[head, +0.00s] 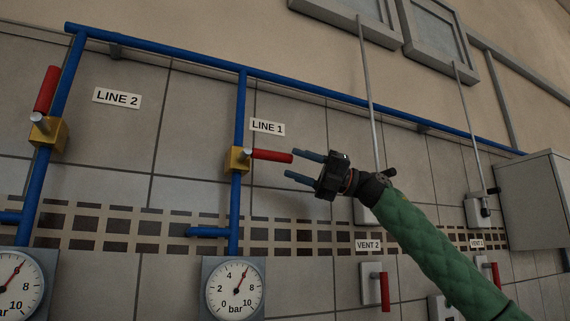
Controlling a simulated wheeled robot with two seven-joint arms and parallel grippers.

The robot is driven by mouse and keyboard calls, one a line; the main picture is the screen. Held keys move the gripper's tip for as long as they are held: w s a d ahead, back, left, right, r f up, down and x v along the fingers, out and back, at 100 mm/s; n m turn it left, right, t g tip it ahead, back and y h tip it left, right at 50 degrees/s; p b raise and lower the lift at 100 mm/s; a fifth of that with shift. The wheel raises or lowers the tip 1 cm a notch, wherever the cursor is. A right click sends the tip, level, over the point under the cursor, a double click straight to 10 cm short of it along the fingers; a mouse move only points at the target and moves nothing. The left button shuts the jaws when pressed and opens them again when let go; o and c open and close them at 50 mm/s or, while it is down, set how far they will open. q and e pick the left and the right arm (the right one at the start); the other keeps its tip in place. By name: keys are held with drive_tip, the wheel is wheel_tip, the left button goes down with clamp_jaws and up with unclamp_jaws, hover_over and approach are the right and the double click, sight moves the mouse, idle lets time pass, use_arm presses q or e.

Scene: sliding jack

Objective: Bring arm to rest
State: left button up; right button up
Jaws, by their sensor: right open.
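My right gripper (307,167) comes in from the lower right on a green-sleeved arm. Its two blue-grey fingers are apart and empty, pointing left. The upper finger's tip is close to the free end of the red handle (272,155) of the LINE 1 valve; I cannot tell whether they touch. That handle lies roughly level, pointing right from a yellow valve body (238,160) on the blue vertical pipe. My left gripper is not in view.
The LINE 2 valve's red handle (47,90) points up along its pipe. Pressure gauges (232,289) sit below both lines. A VENT 2 lever (384,291) hangs down at the lower right. A grey cabinet (535,200) juts from the wall at the right.

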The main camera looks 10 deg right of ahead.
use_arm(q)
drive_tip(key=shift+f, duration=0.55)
use_arm(e)
drive_tip(key=shift+d+f, duration=0.2)
drive_tip(key=shift+d, duration=0.5)
